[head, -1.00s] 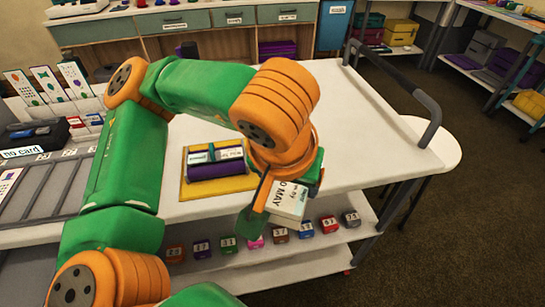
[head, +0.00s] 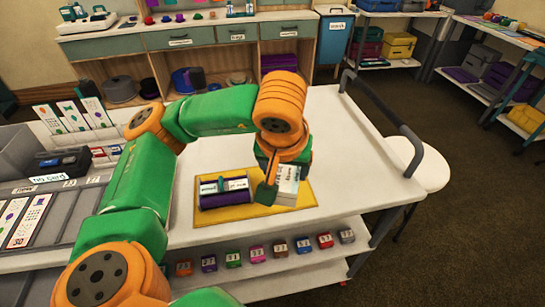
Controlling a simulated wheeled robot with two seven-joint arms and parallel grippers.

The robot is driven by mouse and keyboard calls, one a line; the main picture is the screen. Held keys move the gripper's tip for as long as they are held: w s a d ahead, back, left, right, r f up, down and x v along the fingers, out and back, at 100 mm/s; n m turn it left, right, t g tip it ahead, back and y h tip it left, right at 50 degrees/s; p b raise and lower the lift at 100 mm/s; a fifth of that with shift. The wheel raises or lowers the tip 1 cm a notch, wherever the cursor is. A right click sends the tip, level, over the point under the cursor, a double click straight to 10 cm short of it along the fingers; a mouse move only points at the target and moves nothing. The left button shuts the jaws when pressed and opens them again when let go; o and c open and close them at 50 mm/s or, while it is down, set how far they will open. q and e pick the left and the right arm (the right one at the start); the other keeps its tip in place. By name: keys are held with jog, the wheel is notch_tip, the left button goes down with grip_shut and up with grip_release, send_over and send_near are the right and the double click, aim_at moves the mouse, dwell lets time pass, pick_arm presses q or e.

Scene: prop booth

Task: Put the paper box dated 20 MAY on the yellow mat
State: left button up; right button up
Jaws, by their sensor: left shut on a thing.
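The paper box (head: 288,186) is a small white carton with dark print. Its date cannot be read in the head view now. My left gripper (head: 273,190) is shut on it at the right part of the yellow mat (head: 247,217). I cannot tell whether the box touches the mat. A dark purple and green item (head: 224,197) with white labels lies on the left part of the mat, beside the gripper. My right gripper is not in view.
The mat lies on a white cart top (head: 350,150) with a grey handle rail (head: 385,110). Several small numbered blocks (head: 257,254) stand on the shelf below. A rack with picture cards (head: 30,215) is at the left. The cart top right of the mat is clear.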

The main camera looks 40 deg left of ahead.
pick_arm(q)
jog(key=w+a+f, duration=0.2)
jog(key=shift+w+f, duration=0.1)
jog(key=shift+w, duration=0.2)
jog(key=w+f, duration=0.1)
jog(key=w+a+f, duration=0.2)
jog(key=f, duration=0.1)
jog(key=shift+w+a+f+p, duration=0.1)
jog(key=shift+w+p, duration=0.1)
jog(key=shift+p, duration=0.2)
jog(key=f, duration=0.2)
jog(key=f+p, duration=0.1)
jog(key=shift+w+a+f, duration=0.15)
jog(key=shift+w+f, duration=0.05)
jog(key=shift+f, duration=0.5)
jog(key=o, duration=0.7)
jog(key=shift+r, duration=0.1)
jog(key=shift+r, duration=0.1)
jog(key=b+v, duration=0.1)
jog(key=v, duration=1.1)
